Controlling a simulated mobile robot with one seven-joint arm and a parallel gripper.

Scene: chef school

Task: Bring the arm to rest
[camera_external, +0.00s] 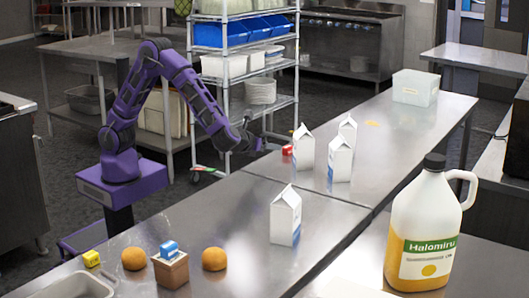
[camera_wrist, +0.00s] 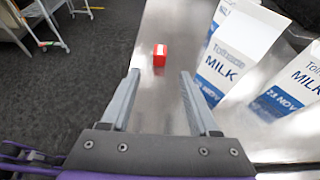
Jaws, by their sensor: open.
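My purple arm reaches over the left edge of the steel counter from its base beside it. My gripper (camera_wrist: 158,98) is open, and nothing is between its two grey fingers. In the external view my gripper (camera_external: 268,146) is near the counter's far-left edge. A small red block (camera_wrist: 160,54) lies on the counter just beyond the fingertips, apart from them. It also shows in the external view, as a red thing (camera_external: 287,150) beside the gripper.
Milk cartons (camera_external: 303,148) (camera_wrist: 236,45) stand right of the gripper; another (camera_external: 285,216) stands nearer. A Halomiru jug (camera_external: 424,230), oranges (camera_external: 135,258), a small brown box (camera_external: 171,270) and a yellow block (camera_external: 91,258) are at the front. A clear bin (camera_external: 415,88) stands at the back. A wire shelf (camera_external: 240,60) is behind.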

